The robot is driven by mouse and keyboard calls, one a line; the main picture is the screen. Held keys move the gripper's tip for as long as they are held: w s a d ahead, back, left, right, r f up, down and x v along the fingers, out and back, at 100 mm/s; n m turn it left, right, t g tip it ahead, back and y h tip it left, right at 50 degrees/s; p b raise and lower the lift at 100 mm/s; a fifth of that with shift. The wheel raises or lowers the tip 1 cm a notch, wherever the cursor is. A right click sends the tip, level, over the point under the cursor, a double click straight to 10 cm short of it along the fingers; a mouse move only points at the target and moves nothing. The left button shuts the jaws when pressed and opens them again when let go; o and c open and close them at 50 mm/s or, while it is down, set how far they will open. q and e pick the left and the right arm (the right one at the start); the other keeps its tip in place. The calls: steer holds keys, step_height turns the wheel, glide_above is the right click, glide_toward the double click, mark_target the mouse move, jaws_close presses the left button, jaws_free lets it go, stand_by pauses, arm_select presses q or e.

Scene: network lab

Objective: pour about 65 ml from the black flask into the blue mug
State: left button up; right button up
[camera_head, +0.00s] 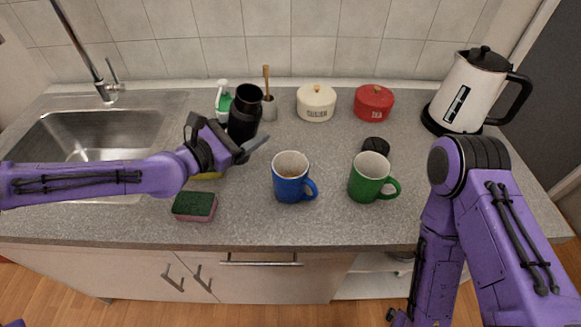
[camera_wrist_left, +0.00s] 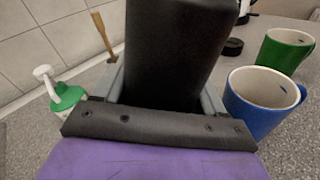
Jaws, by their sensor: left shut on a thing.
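The black flask (camera_head: 243,114) is near the middle-left of the counter, roughly upright with its open mouth up. My left gripper (camera_head: 247,150) is shut on it, and the flask (camera_wrist_left: 175,45) fills the middle of the left wrist view between the fingers. I cannot tell whether its base touches the counter. The blue mug (camera_head: 289,182) stands upright to the right of the gripper and nearer the front, apart from the flask. It also shows at the right of the left wrist view (camera_wrist_left: 255,110). My right arm is folded at the right; its gripper is not in view.
A green mug (camera_head: 368,180) stands right of the blue mug, with a black lid (camera_head: 376,146) behind it. A sponge (camera_head: 195,206) lies front left. White (camera_head: 316,103) and red (camera_head: 373,103) canisters, a green-and-white bottle (camera_head: 222,101) and a kettle (camera_head: 468,92) stand behind.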

arm_select(q)
steer(key=f+n+b, duration=0.1)
steer(key=b, duration=0.1)
steer(key=f+n+b, duration=0.1)
steer(key=shift+s+d+h+b, duration=0.1)
steer(key=shift+d+h+b, duration=0.2)
steer(key=shift+b, duration=0.05)
steer(key=shift+d+r+n+t+b, duration=0.1)
steer(key=shift+n+t+b, duration=0.2)
steer(key=shift+n+b, duration=0.25)
steer(key=shift+s+r, duration=0.1)
steer(key=shift+r, duration=0.1)
arm_select(e)
step_height(320, 180, down, 7)
steer(key=shift+r, duration=0.2)
stand_by(0.4)
